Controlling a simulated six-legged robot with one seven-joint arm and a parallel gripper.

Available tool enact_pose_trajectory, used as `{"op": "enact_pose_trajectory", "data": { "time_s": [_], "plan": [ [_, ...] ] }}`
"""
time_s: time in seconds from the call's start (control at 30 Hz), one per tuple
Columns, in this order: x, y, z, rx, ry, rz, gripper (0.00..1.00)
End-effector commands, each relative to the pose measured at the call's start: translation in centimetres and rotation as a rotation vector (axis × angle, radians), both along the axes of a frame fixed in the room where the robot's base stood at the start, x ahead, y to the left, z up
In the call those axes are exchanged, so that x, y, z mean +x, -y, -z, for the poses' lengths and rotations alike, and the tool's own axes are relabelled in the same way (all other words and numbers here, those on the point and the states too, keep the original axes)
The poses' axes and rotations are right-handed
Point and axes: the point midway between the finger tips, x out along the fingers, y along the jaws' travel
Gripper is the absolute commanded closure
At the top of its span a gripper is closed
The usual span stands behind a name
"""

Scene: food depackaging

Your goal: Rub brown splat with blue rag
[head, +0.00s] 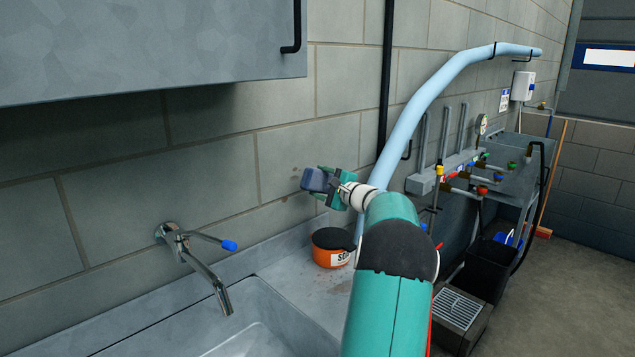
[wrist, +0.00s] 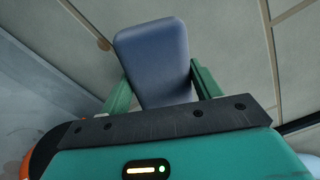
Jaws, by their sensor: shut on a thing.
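My gripper (head: 325,183) is shut on the blue rag (head: 314,179), a thick block-like pad held out in front of the tiled wall. In the wrist view the rag (wrist: 155,60) sticks out between the two green fingers of my gripper (wrist: 160,90). A small brown splat (wrist: 104,44) shows on the wall to the left of the rag in the wrist view. Faint brown marks (head: 295,172) show on the wall just left of the rag in the head view. The rag looks apart from the splat; I cannot tell whether it touches the wall.
An orange pot (head: 328,257) with a dark top stands on the counter below my gripper. A sink (head: 250,320) with a tap (head: 195,262) is at the lower left. A pale blue pipe (head: 420,100) and a grey cabinet (head: 150,45) are nearby. Reddish stains mark the counter.

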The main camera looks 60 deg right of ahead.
Motion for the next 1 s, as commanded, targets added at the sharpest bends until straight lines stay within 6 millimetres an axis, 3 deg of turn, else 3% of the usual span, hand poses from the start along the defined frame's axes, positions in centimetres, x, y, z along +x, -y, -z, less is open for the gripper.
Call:
{"op": "enact_pose_trajectory", "data": {
  "time_s": [0.27,0.67,1.0],
  "plan": [
    [-0.1,0.0,0.0,0.000,0.000,0.001,0.55],
    [-2.9,-0.6,0.0,0.000,-0.001,0.002,0.55],
    [-2.9,-0.7,0.1,0.000,0.000,-0.001,0.55]
  ]
}}
